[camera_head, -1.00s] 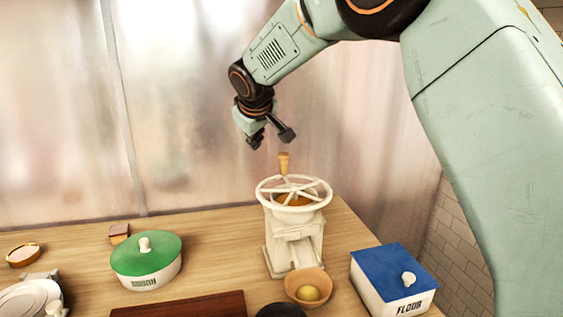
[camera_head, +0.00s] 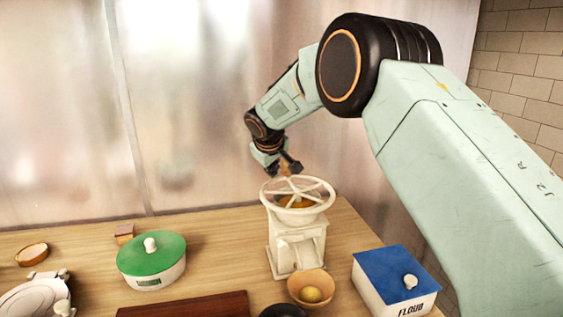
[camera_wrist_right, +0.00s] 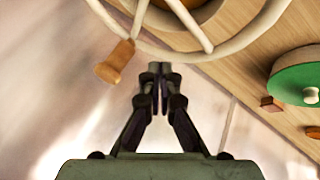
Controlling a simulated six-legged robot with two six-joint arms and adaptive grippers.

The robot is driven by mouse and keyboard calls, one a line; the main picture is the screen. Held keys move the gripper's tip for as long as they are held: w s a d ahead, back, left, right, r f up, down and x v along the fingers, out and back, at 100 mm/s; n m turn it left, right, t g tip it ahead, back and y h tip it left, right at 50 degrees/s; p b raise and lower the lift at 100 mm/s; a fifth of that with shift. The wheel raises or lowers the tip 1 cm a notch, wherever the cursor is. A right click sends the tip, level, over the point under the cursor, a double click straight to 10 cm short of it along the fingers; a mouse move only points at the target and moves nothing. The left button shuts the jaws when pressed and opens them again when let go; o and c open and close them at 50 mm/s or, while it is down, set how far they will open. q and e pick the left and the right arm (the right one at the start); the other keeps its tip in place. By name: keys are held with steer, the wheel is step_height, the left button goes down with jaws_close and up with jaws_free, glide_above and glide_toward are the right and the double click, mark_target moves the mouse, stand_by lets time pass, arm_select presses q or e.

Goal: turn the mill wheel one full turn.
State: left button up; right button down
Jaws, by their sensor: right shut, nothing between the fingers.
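The white mill (camera_head: 296,246) stands on the wooden counter with its spoked wheel (camera_head: 327,203) lying flat on top. A wooden handle knob stands up at the wheel's far rim; in the head view my gripper partly covers it. My right gripper (camera_head: 290,166) is shut and empty at the height of this knob. In the right wrist view the shut fingertips (camera_wrist_right: 159,68) are beside the wooden knob (camera_wrist_right: 116,62), with a gap between them, and near the wheel's rim (camera_wrist_right: 185,56). My left gripper is not in view.
A blue-lidded flour box (camera_head: 395,283) stands right of the mill. A small bowl (camera_head: 311,287) with a yellow ball sits in front. A green-lidded pot (camera_head: 152,256) is left, with a dark board (camera_head: 190,306) near the front. A metal wall (camera_head: 210,130) rises behind.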

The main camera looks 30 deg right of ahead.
mark_target(284, 169)
steer(key=d, duration=0.1)
steer(key=w+d+p, duration=0.1)
steer(key=d, duration=0.1)
steer(key=shift+w+d+r, duration=0.15)
steer(key=shift+w, duration=0.05)
steer(key=shift+d+m+h, duration=0.4)
steer(key=shift+m, duration=0.2)
